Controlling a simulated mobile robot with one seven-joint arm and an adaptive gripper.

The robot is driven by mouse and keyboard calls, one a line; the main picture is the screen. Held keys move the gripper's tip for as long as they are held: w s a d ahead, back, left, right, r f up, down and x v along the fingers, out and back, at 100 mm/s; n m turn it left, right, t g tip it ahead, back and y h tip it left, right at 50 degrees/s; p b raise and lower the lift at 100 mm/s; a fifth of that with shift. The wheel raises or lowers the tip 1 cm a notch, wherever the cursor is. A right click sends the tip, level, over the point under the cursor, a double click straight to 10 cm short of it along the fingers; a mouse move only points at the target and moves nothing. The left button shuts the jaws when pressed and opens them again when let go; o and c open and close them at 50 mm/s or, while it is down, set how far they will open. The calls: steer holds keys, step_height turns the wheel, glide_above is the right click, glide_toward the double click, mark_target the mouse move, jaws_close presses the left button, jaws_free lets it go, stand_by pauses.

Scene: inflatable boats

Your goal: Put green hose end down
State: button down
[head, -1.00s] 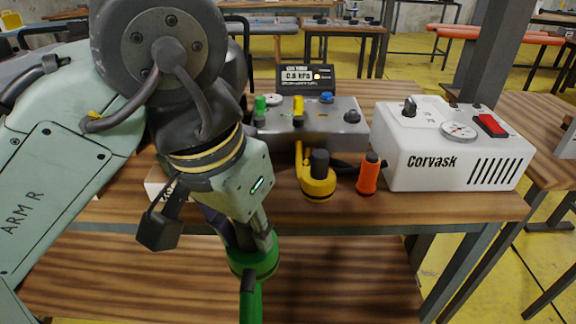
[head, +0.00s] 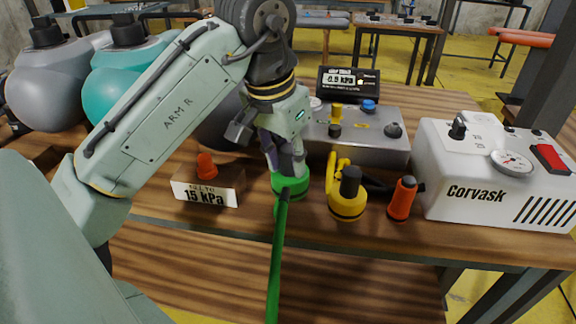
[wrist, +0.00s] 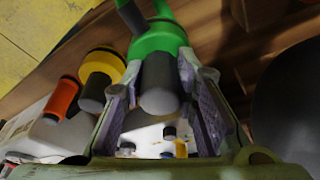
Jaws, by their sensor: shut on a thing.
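The green hose end (head: 291,186) is a green collar with a dark grey nozzle, which shows in the wrist view (wrist: 158,40). My gripper (head: 287,160) is shut on it, with a finger on each side of the nozzle in the wrist view (wrist: 160,75). The hose end is at the front of the wooden bench, between the block sign and the yellow hose end (head: 347,195). I cannot tell whether it touches the wood. Its green hose (head: 277,255) hangs down over the front edge.
An orange hose end (head: 402,198) stands right of the yellow one. A grey valve box (head: 365,145) with a gauge display (head: 348,85) is behind. A white Corvask pump (head: 480,190) is at right. A "15 kPa" block (head: 208,191) with an orange cap is at left.

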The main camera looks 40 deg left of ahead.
mark_target(288, 171)
steer(key=shift+w+a, duration=0.3)
steer(key=shift+w, duration=0.05)
steer(key=shift+a+f, duration=0.1)
steer(key=shift+f, duration=0.1)
steer(key=shift+s+x, duration=0.15)
steer(key=shift+x, duration=0.65)
steer(key=shift+s+x, duration=0.15)
steer(key=shift+x, duration=0.65)
steer(key=shift+f, duration=0.2)
steer(key=c, duration=1.3)
jaws_free()
